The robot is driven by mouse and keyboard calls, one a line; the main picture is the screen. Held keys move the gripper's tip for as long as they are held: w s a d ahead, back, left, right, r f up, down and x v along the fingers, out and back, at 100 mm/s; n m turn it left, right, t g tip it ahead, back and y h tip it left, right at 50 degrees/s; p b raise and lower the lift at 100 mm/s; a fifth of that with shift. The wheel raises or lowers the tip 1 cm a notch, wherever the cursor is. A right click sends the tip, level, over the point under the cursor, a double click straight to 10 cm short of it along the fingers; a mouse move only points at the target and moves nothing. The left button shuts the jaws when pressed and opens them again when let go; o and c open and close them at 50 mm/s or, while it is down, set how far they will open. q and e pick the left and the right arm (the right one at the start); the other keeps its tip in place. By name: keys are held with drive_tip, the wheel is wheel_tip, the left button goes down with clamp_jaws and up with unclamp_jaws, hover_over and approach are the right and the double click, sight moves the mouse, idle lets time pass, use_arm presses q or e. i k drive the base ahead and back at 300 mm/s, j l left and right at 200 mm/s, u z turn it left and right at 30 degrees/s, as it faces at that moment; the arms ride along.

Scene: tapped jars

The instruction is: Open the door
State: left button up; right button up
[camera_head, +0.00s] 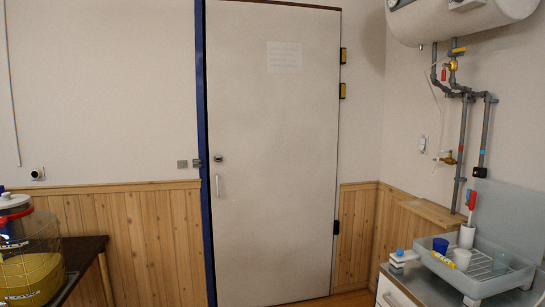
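The door (272,160) is a tall off-white panel in the middle of the head view. It stands in a frame with a blue post (202,140) on its left side, and it looks shut. A vertical handle (217,186) is on its left edge, with a round lock (218,159) above it. A latch piece (197,163) sits on the frame and wall to the left of the lock. Hinges (343,90) show on the right edge. A paper sheet (284,57) is on the upper part. Neither of my grippers is in view.
At left, a dark table (86,253) holds a jar (30,255) with yellow contents. At right, a counter (395,292) bears a grey dish rack (480,280) with cups. A water heater (462,17) and pipes are on the right wall. No object blocks the visible door.

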sight(274, 72)
drive_tip(key=i+j+u, duration=0.1)
drive_tip(key=i+j, duration=1.3)
drive_tip(key=i, duration=0.15)
drive_tip(key=i+u, duration=0.15)
drive_tip(key=i, duration=0.7)
drive_tip(key=i+l+u, duration=0.15)
drive_tip(key=i, duration=0.7)
drive_tip(key=l, duration=0.1)
